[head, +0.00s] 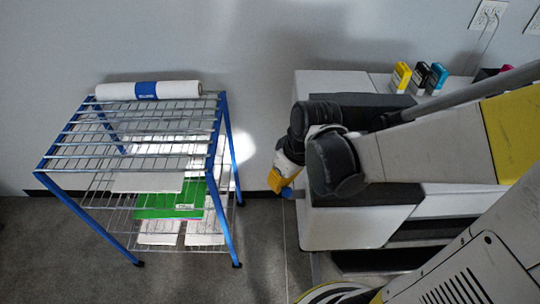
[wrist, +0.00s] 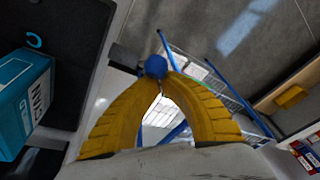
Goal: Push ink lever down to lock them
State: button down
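A round blue knob (wrist: 156,66), seemingly the end of the ink lever, sits at the tips of my gripper in the wrist view. A dark bar (wrist: 125,58) lies just left of it. My gripper (wrist: 160,80) has two yellow fingers drawn together, their tips meeting around the knob. In the head view my gripper (head: 283,176) is at the left side of the white and dark printer (head: 345,228). A bit of blue (head: 287,192) shows at its tip. My arm hides much of the printer, and the lever's full angle is hidden.
A blue wire rack (head: 228,160) with paper and a paper roll (head: 147,90) stands left of the printer, with a floor gap between. A cyan ink box (wrist: 25,100) is at left in the wrist view.

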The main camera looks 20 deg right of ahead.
jog(key=t, duration=0.1)
jog(key=s+t, duration=0.1)
jog(key=s+f+t+h, duration=0.1)
jog(key=shift+s+a+t+b, duration=0.1)
jog(key=shift+a+t+b, duration=0.3)
jog(key=shift+w+d+f+b, duration=0.1)
jog(key=shift+w+d+b, duration=0.2)
jog(key=shift+w, duration=0.4)
jog(key=shift+w, duration=0.1)
jog(key=s+a+r+p, duration=0.1)
jog(key=s+r+p, duration=0.2)
jog(key=r+p, duration=0.3)
notch_tip(320, 180, up, 3)
jog(key=shift+s+a+f, duration=0.15)
jog(key=shift+s+a, duration=0.2)
